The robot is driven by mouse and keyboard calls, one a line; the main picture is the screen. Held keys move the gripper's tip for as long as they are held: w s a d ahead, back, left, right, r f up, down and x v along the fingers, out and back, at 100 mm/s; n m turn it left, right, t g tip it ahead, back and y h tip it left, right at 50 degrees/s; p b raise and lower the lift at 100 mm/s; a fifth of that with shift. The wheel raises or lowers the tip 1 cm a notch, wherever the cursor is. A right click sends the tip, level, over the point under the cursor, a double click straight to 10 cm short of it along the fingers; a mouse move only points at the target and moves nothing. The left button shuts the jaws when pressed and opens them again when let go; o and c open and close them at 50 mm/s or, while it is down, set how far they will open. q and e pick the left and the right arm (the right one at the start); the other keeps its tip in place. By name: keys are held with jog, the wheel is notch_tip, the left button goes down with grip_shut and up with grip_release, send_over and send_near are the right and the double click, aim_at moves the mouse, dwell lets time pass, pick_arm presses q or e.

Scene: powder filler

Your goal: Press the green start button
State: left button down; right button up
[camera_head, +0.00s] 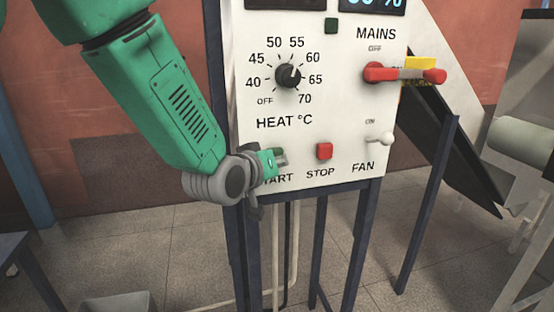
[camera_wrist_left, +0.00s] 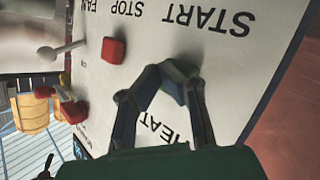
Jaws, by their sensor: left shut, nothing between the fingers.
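The white control panel (camera_head: 350,100) carries a START label, partly covered by my left gripper (camera_head: 280,159). In the wrist view the START label (camera_wrist_left: 207,20) is clear. A dark green block (camera_wrist_left: 178,72), which looks like the start button, is at the tips of my left gripper's fingers (camera_wrist_left: 170,76). The fingers are shut and hold nothing. They are at the button, but I cannot tell whether they touch it or whether it is pressed in. In the head view the gripper mostly hides the button. My right gripper is not in view.
The red STOP button (camera_head: 324,151) is just right of my gripper. The white FAN switch (camera_head: 380,139), the red MAINS handle (camera_head: 405,74) and the black HEAT knob (camera_head: 288,76) stick out from the panel. Dark blue posts (camera_head: 363,240) stand below it.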

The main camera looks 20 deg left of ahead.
pick_arm(q)
jog(key=shift+w+a, duration=0.15)
jog(key=shift+w, duration=0.05)
dwell(0.4)
jog(key=shift+s, duration=0.1)
jog(key=shift+s+d, duration=0.55)
jog(key=shift+s, duration=0.15)
jog(key=s+d, duration=0.1)
jog(key=s, duration=0.1)
jog(key=s+d, duration=0.2)
jog(key=shift+s, duration=0.1)
dwell(0.3)
jog(key=shift+a, duration=0.1)
dwell(0.5)
